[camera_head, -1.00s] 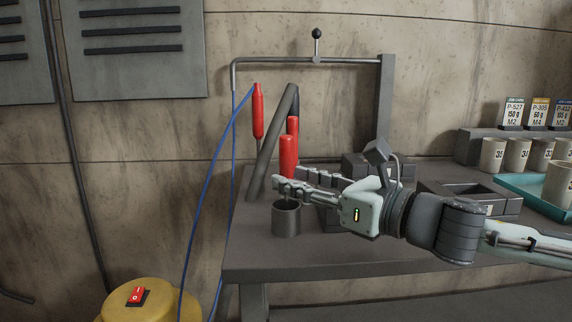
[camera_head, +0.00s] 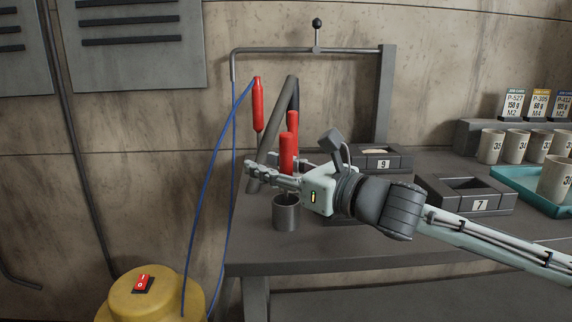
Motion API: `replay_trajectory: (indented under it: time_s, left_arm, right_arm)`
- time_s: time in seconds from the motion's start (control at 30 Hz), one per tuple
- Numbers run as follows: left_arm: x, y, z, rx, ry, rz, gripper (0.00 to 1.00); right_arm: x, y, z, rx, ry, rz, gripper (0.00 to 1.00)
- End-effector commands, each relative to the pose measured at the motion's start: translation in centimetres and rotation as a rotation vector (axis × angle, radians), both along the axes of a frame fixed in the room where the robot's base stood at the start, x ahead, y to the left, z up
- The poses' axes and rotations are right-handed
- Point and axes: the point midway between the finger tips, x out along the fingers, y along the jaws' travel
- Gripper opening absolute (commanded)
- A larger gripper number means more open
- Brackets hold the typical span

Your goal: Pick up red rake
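A red-handled tool (camera_head: 287,152) stands upright behind the grey metal cup (camera_head: 286,213) on the dark workbench. A second red handle (camera_head: 293,120) stands just behind it. Which of the two is the rake, I cannot tell, as their working ends are hidden. My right gripper (camera_head: 274,170) reaches in from the right, fingers pointing left, just above the cup. The fingers look apart; contact is not clear. My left gripper is out of view.
A slanted dark bar (camera_head: 275,130) stands beside the handles. Numbered bins (camera_head: 468,195) and a teal tray (camera_head: 520,186) with mugs lie to the right. A yellow machine (camera_head: 152,298) stands lower left.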

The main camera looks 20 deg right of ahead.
Motion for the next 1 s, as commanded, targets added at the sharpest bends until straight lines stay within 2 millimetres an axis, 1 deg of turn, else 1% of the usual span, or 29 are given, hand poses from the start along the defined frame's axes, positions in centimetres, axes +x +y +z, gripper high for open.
replay_trajectory:
  time_s: [0.1,0.13,0.43,0.9,1.0]
  left_arm:
    - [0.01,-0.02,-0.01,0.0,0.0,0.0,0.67]
    - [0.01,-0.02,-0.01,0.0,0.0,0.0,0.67]
    - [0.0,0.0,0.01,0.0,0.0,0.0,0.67]
    - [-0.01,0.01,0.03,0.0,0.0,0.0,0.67]
    - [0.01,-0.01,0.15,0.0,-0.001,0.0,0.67]
  right_arm:
    - [-0.01,-0.03,-0.03,0.0,0.0,0.0,0.4]
    - [-0.02,-0.03,-0.03,0.0,0.0,-0.001,0.37]
    - [-0.03,-0.05,-0.02,0.0,0.0,-0.001,0.0]
    - [-0.03,-0.05,0.02,0.0,-0.001,-0.001,0.0]
    - [-0.02,-0.06,0.31,0.0,-0.001,-0.001,0.0]
